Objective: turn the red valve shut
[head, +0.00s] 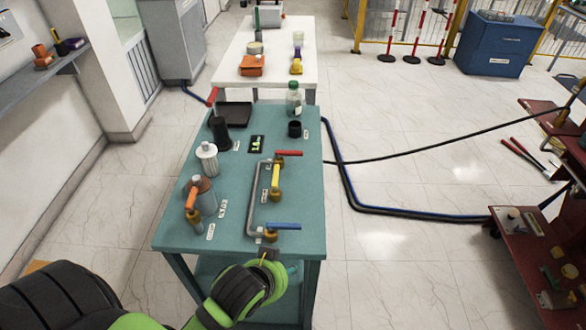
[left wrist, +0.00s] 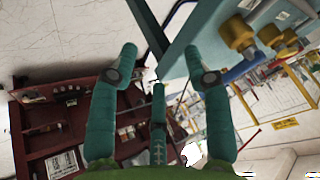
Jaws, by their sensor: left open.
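The red valve handle (head: 289,153) sits at the far end of a grey bent pipe (head: 252,195) on the teal table (head: 170,232). It points right, roughly across the pipe's long run. A yellow handle (head: 275,178) and a blue handle (head: 283,226) are on the same pipe assembly, nearer me. My left gripper (head: 274,268) is at the table's near edge, below the blue handle and well short of the red one. In the left wrist view its teal fingers (left wrist: 160,62) are spread and empty, with brass fittings (left wrist: 238,36) at upper right. My right gripper is not in view.
A white table (head: 228,75) is behind. A dark red shelf unit (head: 525,262) is at right. Floor between is open, with hoses (head: 420,213) across it.

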